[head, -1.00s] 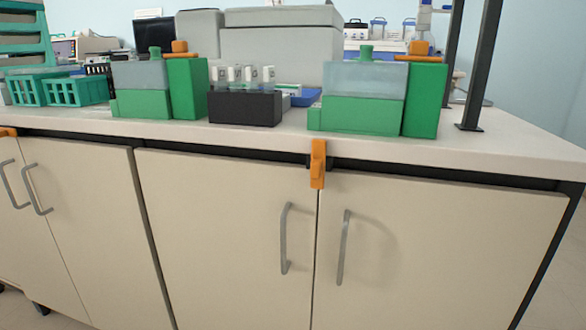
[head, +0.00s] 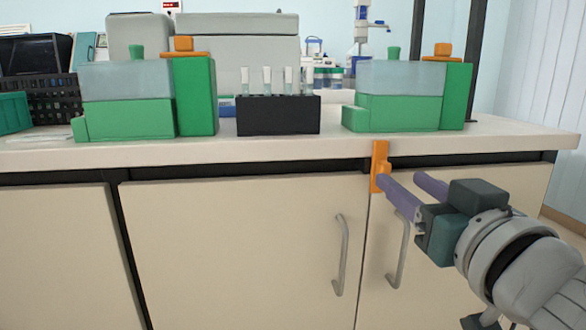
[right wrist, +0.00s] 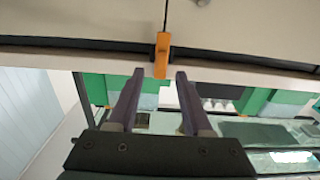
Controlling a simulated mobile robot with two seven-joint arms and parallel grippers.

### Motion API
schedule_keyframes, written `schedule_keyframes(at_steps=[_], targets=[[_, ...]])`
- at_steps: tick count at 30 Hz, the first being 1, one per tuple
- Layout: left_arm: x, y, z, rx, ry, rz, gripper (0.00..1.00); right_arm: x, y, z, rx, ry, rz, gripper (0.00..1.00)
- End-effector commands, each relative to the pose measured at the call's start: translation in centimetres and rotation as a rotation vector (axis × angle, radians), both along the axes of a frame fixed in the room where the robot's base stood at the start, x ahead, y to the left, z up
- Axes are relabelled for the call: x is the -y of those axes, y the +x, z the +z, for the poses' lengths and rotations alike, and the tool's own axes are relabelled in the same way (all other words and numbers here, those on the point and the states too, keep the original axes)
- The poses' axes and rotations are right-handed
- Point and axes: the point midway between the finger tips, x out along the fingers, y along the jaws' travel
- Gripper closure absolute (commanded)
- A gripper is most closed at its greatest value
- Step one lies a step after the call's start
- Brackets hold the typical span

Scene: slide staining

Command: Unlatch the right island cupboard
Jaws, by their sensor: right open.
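The orange latch (head: 380,157) hangs upright over the seam between the two cream doors of the right island cupboard, just under the worktop edge. The left door (head: 235,250) and right door (head: 440,300) are both closed. My right gripper (head: 400,179) is open, its purple fingers pointing at the latch from the right front; one fingertip overlaps the latch's lower part in the head view. In the right wrist view, the latch (right wrist: 162,55) lies between and just beyond the fingertips; I cannot tell whether they touch. My left gripper is not in view.
Grey bar handles (head: 341,255) stick out from both doors below the latch. On the white worktop (head: 280,150) stand green staining boxes (head: 400,112), a black rack (head: 278,115) with tubes, and lab equipment behind.

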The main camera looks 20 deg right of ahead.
Motion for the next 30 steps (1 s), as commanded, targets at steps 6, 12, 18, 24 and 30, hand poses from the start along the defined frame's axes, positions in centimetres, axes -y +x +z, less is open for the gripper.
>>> schedule_keyframes(at_steps=[6, 12, 18, 24, 30], targets=[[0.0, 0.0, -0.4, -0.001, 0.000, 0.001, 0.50, 0.8, 3.5, 0.0, 0.002, -0.001, 0.001, 0.50], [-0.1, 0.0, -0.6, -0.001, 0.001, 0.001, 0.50, 1.2, 4.8, 0.0, -0.001, -0.001, 0.000, 0.50], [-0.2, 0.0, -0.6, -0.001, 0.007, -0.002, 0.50, 1.2, 4.9, -0.1, -0.002, 0.000, 0.000, 0.50], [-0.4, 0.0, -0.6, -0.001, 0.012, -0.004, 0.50, 1.2, 4.9, 0.0, -0.002, 0.000, 0.000, 0.65], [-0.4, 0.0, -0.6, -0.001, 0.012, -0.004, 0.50, 1.2, 4.9, 0.0, -0.002, 0.000, 0.000, 0.87]])
